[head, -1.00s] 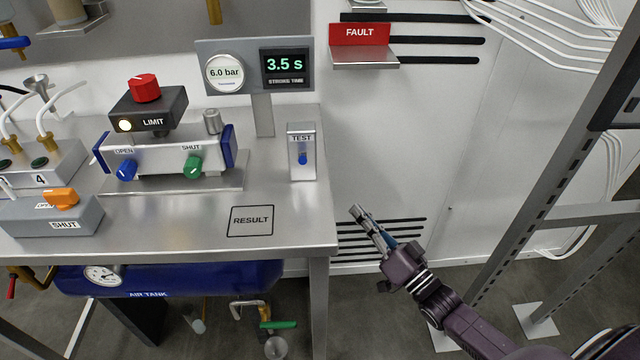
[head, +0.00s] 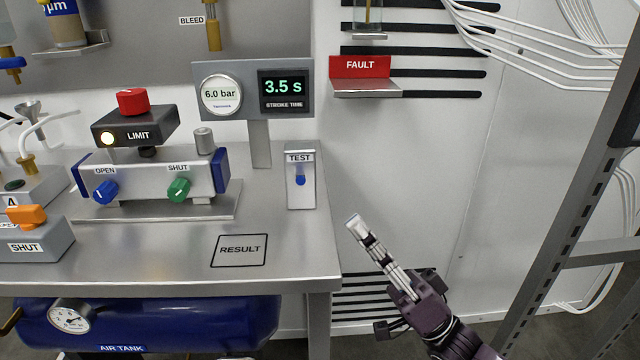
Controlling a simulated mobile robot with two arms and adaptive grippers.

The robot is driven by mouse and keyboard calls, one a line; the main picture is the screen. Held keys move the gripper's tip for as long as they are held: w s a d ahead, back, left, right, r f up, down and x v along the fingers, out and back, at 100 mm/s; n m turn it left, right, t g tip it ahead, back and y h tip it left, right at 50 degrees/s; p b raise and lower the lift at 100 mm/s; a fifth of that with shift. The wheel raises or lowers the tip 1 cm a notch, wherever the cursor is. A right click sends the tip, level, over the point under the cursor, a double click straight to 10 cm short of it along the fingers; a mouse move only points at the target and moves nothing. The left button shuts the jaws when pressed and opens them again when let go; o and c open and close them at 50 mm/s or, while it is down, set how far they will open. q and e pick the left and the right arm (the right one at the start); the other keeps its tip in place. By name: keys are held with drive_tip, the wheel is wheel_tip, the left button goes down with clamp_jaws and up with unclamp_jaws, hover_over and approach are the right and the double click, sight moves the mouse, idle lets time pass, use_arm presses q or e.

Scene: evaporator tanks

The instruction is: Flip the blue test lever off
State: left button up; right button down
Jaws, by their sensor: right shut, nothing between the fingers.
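The blue test lever (head: 300,180) is on the front of a small upright metal box labelled TEST (head: 301,197), at the right end of the steel bench. The lever's blue knob sits below the label. My right gripper (head: 353,222) is shut and empty. It is off the bench's right edge, to the right of and lower in the picture than the TEST box, apart from it, with its fingers pointing up and left. My left gripper is not in view.
The steel bench (head: 180,240) carries a RESULT square (head: 240,250), a valve unit with a LIMIT box (head: 135,128) and a gauge panel (head: 253,88). A red FAULT shelf (head: 361,68) is on the wall. A metal rack (head: 575,175) stands at right. The bench front near the TEST box is clear.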

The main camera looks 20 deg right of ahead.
sight(301, 180)
drive_tip(key=x, duration=0.8)
drive_tip(key=shift+w+a+r, duration=0.15)
drive_tip(key=shift+r, duration=0.05)
drive_tip(key=shift+w+a+r, duration=0.35)
drive_tip(key=shift+w+r, duration=0.05)
drive_tip(key=shift+r, duration=0.1)
